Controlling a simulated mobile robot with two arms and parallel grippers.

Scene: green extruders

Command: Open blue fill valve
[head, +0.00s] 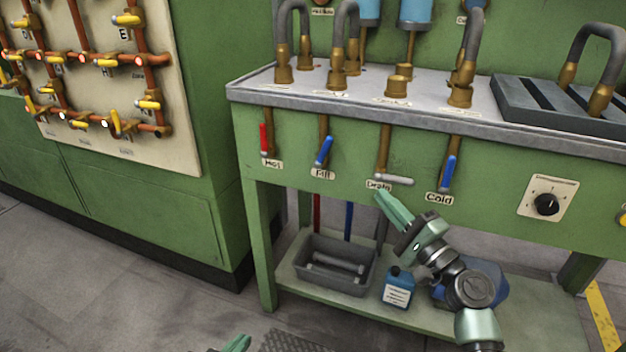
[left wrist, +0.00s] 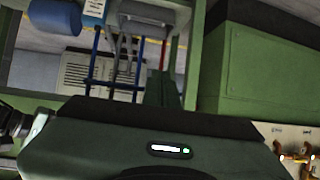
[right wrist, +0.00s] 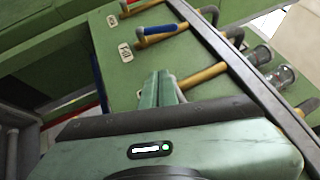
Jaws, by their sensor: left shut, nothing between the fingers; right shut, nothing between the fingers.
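The blue fill valve handle (head: 324,151) is on the green bench front above the "Fill" label (head: 322,174). It slants down to the left, below its brass pipe. My right gripper (head: 384,199) is shut and empty, just below the Drain valve's grey handle (head: 394,180), to the right of and below the fill handle and apart from it. The right wrist view shows its closed fingers (right wrist: 160,88) near the bench front. My left gripper (head: 238,343) is low at the bottom edge, mostly cut off. Its closed, empty fingers (left wrist: 164,88) show in the left wrist view.
A red Hot handle (head: 263,139) is left of the fill valve; a blue Cold handle (head: 449,172) is right of Drain. The lower shelf holds a grey bin (head: 334,278) and blue bottle (head: 397,288). Floor left of the bench is clear.

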